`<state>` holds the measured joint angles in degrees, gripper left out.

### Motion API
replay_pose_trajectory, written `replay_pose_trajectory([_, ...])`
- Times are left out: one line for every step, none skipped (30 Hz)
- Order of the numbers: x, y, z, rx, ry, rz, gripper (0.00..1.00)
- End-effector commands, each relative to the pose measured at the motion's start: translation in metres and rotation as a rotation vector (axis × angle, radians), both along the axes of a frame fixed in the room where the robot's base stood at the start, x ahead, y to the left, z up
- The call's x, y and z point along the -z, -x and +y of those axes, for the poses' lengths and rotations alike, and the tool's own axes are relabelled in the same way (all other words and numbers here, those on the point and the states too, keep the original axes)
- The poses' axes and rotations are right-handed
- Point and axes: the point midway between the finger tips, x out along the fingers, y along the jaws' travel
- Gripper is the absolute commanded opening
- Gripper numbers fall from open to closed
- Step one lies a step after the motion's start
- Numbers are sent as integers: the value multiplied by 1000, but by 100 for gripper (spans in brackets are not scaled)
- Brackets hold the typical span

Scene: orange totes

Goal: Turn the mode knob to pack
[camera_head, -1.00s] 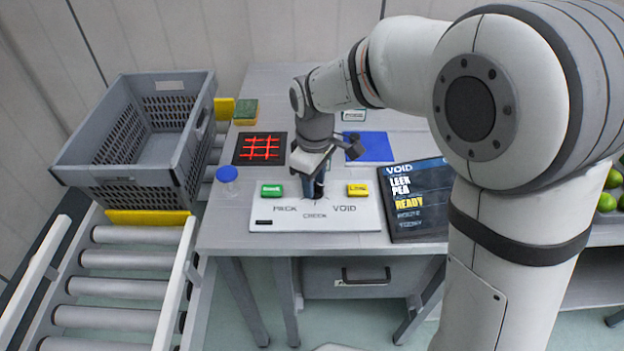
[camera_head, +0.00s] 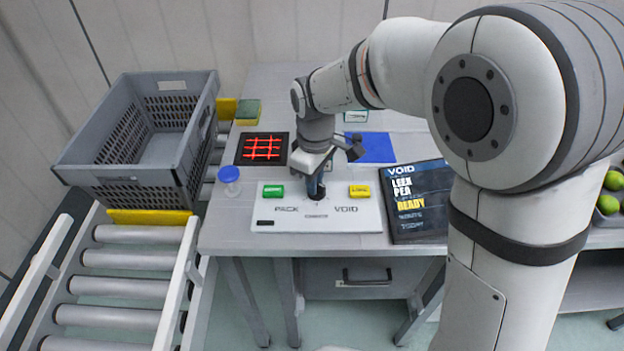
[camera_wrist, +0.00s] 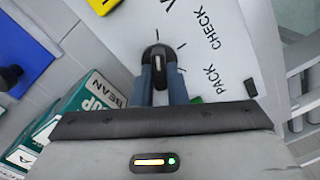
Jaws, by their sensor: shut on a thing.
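The mode knob (camera_wrist: 158,56) is a small black round knob with a pale line on its top, on a white panel (camera_head: 275,224). The panel is printed PACK at the left, CHECK at the lower middle and VOID at the right in the head view. My gripper (camera_wrist: 161,84) is shut on the knob, its two blue-grey fingers on either side of it. In the head view my gripper (camera_head: 316,190) hides most of the knob. In the wrist view short tick marks show around the knob; I cannot tell surely which label its line faces.
A green button (camera_head: 273,191) and a yellow button (camera_head: 359,191) flank the knob. A dark screen (camera_head: 415,200) reading VOID, LEEK, PEA, READY stands to the right. A blue-capped jar (camera_head: 229,180) stands left, and a grey crate (camera_head: 180,150) sits on rollers.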

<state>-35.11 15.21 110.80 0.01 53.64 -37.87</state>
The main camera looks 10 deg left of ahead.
Motion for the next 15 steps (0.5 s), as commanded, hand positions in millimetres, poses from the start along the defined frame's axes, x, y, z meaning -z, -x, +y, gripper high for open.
replay_pose_trajectory([1, 3, -2, 9, 4, 8, 0])
replay_pose_trajectory([1, 3, -2, 15, 4, 8, 0])
replay_pose_trajectory([1, 3, -3, 26, 5, 9, 0])
replay_pose_trajectory([1, 3, -3, 36, 5, 10, 0])
replay_pose_trajectory([1, 3, -3, 48, 5, 10, 0])
replay_pose_trajectory([1, 3, -4, 66, 6, 10, 0])
replay_pose_trajectory([2, 3, -4, 83, 7, 11, 0])
replay_pose_trajectory([2, 3, -4, 99, 8, 12, 0])
replay_pose_trajectory([2, 3, -5, 126, 8, 12, 0])
replay_pose_trajectory([2, 3, -5, 147, 9, 13, 0])
replay_pose_trajectory([2, 3, -5, 169, 9, 13, 0])
replay_pose_trajectory([2, 3, -5, 202, 10, 13, 0])
replay_pose_trajectory([2, 3, -5, 227, 11, 14, 0])
replay_pose_trajectory([2, 3, -5, 254, 11, 14, 0])
replay_pose_trajectory([2, 3, -5, 291, 12, 14, 0])
